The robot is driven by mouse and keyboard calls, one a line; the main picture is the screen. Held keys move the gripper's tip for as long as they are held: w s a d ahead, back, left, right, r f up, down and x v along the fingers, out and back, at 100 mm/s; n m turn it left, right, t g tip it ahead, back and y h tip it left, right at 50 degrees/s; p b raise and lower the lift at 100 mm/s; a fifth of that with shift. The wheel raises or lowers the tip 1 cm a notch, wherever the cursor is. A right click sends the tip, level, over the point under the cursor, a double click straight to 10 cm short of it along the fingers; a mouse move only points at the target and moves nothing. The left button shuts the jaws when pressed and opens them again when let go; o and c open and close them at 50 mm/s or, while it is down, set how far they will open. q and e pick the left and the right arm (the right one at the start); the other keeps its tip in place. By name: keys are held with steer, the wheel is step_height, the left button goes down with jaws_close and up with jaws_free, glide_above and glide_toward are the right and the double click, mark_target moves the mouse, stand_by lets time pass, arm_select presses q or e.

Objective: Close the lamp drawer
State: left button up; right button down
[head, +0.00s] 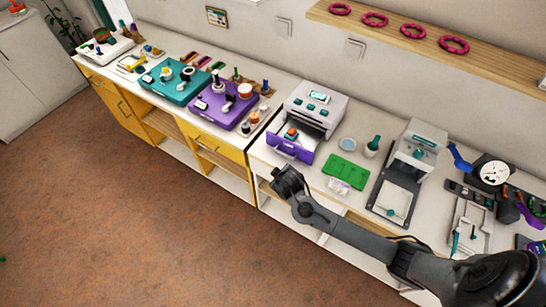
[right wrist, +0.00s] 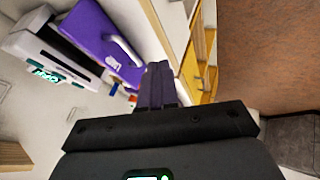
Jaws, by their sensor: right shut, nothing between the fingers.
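The lamp drawer (head: 290,148) has a purple front with a handle and is pulled out from the white device (head: 315,100) on the counter. A small red and teal item (head: 291,133) sits inside it. In the right wrist view the purple drawer front (right wrist: 88,32) with its pale handle shows at the upper left, beside the device with a lit display (right wrist: 45,62). My right gripper (head: 277,176) is shut and empty, in front of and below the drawer front, apart from it. Its fingers (right wrist: 157,84) point towards the drawer's side in the wrist view. My left gripper is not in view.
A grey press (head: 415,150) is further right. Purple (head: 222,108) and teal (head: 181,80) cases lie left. The floor in front is clear.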

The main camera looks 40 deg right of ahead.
mark_target(298, 136)
steer(key=w+d+f+b, duration=0.1)
steer(key=w+d+f, duration=0.1)
steer(key=w+d+f+b, duration=0.1)
steer(key=w+d+f, duration=0.1)
steer(key=w, duration=0.1)
steer(key=w+d+f+b, duration=0.1)
steer(key=w+d+f, duration=0.1)
steer(key=w, duration=0.1)
steer(key=shift+f, duration=0.4)
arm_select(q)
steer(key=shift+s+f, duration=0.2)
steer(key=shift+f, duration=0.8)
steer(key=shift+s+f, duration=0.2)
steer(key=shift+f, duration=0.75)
arm_select(e)
steer(key=shift+w+d+r, duration=0.1)
steer(key=shift+w+d, duration=0.05)
steer(key=shift+d, duration=0.45)
